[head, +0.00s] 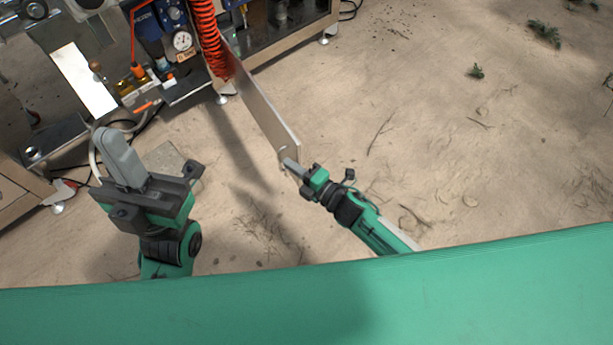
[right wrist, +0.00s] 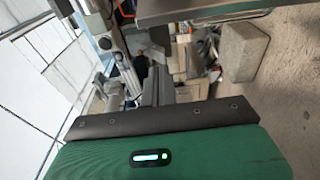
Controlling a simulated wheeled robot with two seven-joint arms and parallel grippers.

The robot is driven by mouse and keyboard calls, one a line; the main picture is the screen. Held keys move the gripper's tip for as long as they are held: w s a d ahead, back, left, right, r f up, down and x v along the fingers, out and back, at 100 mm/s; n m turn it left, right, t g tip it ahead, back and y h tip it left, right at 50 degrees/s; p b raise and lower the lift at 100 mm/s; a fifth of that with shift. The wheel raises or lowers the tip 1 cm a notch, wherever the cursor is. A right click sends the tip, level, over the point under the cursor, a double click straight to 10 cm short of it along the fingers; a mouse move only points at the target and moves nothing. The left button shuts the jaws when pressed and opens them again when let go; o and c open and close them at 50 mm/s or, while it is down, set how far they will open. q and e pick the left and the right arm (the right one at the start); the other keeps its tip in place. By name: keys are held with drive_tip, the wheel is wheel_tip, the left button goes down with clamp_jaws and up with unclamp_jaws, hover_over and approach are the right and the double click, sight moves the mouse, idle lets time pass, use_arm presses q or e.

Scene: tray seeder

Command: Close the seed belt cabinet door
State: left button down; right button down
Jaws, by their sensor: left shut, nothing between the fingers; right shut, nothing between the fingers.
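The seed belt cabinet door (head: 262,108) is a thin pale metal panel in the head view. It stands open, sticking out from the machine towards the lower right. A small handle (head: 283,153) shows at its free end. My right gripper (head: 289,162) is shut and empty, its fingertips at that end by the handle; I cannot tell whether they touch. It also shows in the right wrist view (right wrist: 158,86), pointing towards the machine. My left gripper (head: 118,145) is shut and empty over the floor, left of the door and apart from it.
The seeder machine (head: 165,35) stands at the top, with a gauge, a coiled red hose (head: 206,38) and cables. A concrete block (right wrist: 242,52) shows in the right wrist view.

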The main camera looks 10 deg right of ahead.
drive_tip(key=shift+w+d+b, duration=0.3)
drive_tip(key=shift+w+d, duration=0.2)
drive_tip(key=shift+w, duration=0.4)
drive_tip(key=shift+w+d+b, duration=0.3)
drive_tip(key=shift+w+d, duration=0.15)
drive_tip(key=shift+w, duration=0.4)
drive_tip(key=shift+d, duration=0.1)
